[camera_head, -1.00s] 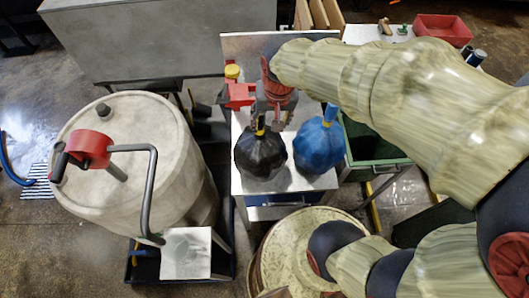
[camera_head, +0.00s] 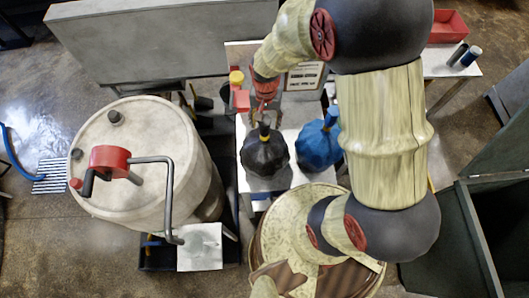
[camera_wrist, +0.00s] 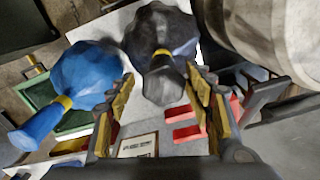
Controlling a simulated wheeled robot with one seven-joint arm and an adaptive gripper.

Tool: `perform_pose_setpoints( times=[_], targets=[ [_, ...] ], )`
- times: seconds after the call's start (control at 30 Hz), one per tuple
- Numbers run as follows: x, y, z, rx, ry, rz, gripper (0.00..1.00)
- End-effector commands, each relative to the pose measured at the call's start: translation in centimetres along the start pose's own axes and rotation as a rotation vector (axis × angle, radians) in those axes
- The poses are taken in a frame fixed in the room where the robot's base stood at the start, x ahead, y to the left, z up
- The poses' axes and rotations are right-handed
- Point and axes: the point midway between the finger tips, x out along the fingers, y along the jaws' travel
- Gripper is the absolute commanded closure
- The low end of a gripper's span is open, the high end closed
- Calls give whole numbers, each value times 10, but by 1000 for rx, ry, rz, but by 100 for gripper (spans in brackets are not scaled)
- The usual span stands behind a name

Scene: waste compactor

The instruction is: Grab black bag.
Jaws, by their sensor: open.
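The black bag (camera_head: 264,158) stands on a white table, its yellow-tied neck pointing up. In the wrist view the black bag (camera_wrist: 150,35) lies just beyond my fingertips, with its tied neck pointing between them. My gripper (camera_wrist: 160,85) is open, one finger on each side of that neck and apart from it. In the head view my gripper (camera_head: 264,110) is above and slightly behind the bag, partly hidden by my arm. A blue bag (camera_head: 316,148) stands right beside the black one. It also shows at left in the wrist view (camera_wrist: 85,75).
A large pale drum (camera_head: 140,165) with a red-topped handle stands left of the table. A dark open bin (camera_head: 450,240) is at right. A red tray (camera_head: 448,25) sits on the back-right table.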

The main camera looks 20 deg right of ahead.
Motion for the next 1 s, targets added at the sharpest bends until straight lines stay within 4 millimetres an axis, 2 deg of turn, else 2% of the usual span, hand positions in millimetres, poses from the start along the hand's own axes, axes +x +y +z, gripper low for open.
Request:
perform_pose_setpoints(
  times=[0.2,0.3,0.57,1.0],
  targets=[
    [31,-4,-1,-1,-3,2,48],
    [39,-4,-1,-1,-2,1,48],
    [42,-4,-2,-1,0,0,48],
    [42,-4,-2,-1,0,0,72]
  ],
)
